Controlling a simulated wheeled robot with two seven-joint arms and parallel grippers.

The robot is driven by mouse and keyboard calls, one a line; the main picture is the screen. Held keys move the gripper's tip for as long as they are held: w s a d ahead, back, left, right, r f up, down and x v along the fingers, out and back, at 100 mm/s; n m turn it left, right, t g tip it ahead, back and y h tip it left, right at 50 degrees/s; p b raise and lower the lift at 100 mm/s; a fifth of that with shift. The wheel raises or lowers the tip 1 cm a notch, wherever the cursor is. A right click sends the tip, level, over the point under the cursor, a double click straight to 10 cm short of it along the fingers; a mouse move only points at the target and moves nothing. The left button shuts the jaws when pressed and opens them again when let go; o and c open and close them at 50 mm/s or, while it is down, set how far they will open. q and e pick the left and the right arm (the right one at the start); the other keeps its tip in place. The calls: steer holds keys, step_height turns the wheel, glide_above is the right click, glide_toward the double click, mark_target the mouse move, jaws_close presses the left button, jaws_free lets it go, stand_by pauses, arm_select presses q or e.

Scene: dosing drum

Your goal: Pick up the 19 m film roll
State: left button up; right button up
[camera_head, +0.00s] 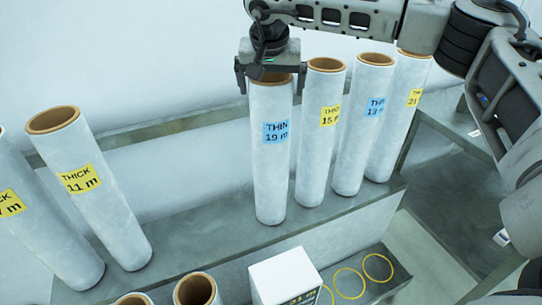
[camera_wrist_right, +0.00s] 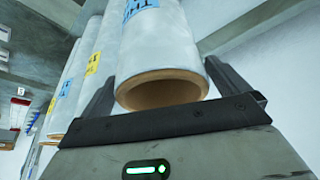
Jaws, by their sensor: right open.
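The 19 m film roll (camera_head: 271,175) is a tall white roll with a brown core and a blue THIN label. It stands upright on the grey shelf, left of its neighbours. My right gripper (camera_head: 270,80) is at its top end, pointing down, with one finger on each side of the roll. In the right wrist view the same roll (camera_wrist_right: 160,45) shows its open core end between the two spread fingers of the gripper (camera_wrist_right: 160,78). I cannot tell whether the fingers touch it. My left gripper is not in view.
Close to its right stand the yellow-labelled 15 m roll (camera_head: 319,150), blue-labelled 13 m roll (camera_head: 361,140) and yellow-labelled 21 m roll (camera_head: 402,120). The THICK 11 m roll (camera_head: 95,200) stands left, with a bare shelf gap (camera_head: 200,225) between. A white box (camera_head: 283,275) is in front.

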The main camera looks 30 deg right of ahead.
steer(key=shift+w+d+f, duration=0.1)
steer(key=shift+w+f, duration=0.05)
steer(key=shift+f, duration=0.3)
steer(key=shift+c, duration=0.3)
steer(key=c, duration=1.5)
steer(key=shift+r, duration=0.15)
steer(key=shift+c, duration=1.4)
